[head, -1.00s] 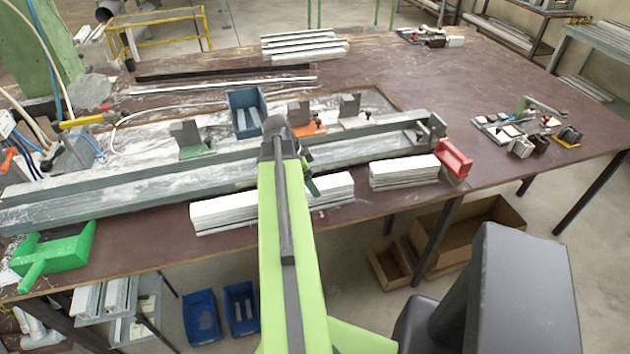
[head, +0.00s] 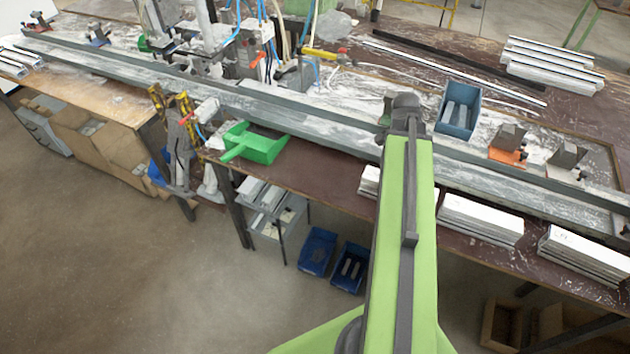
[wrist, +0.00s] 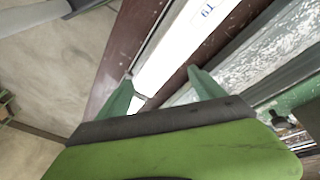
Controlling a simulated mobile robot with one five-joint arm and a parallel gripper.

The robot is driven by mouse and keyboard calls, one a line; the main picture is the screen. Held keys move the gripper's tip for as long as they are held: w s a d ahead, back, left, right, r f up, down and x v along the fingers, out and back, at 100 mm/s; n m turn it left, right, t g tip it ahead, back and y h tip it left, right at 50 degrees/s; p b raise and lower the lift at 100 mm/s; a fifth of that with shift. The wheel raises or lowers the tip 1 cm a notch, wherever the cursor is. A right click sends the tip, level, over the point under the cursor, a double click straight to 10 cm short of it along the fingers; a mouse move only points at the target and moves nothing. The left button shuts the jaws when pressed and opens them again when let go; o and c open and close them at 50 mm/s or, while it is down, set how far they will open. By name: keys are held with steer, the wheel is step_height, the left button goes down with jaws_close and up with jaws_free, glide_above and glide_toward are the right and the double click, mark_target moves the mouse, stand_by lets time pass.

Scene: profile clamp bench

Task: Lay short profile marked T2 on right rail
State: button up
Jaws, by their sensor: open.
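In the wrist view my gripper (wrist: 160,76) is open, one finger on each side of a white profile (wrist: 172,50). The profile carries a small blue mark that looks like T9 or T2; I cannot read it surely. No grip on it shows. In the head view my arm hides the gripper and crosses a stack of white short profiles (head: 481,221) at the bench's front edge. The long grey rail (head: 500,178) runs behind that stack, and its right stretch lies right of my arm. It also shows in the wrist view (wrist: 238,62).
Another profile stack (head: 584,256) lies further right. A blue bin (head: 458,110), an orange-based clamp (head: 508,146) and another clamp block (head: 567,160) stand behind the rail. A green holder (head: 257,145) sits at the front edge left of my arm. Floor space is clear at lower left.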

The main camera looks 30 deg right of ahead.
steer(key=w+a+n+y, duration=0.1)
steer(key=w+a+n, duration=0.3)
steer(key=a, duration=0.9)
steer(key=w+a+n+t, duration=0.1)
steer(key=w+a+n, duration=0.3)
steer(key=a+n, duration=0.4)
steer(key=w+a+n+y, duration=0.1)
steer(key=w+a+n, duration=0.3)
steer(key=a, duration=1.4)
steer(key=n, duration=0.2)
steer(key=shift+f+n+t+y, duration=0.3)
steer(key=shift+f+n, duration=0.1)
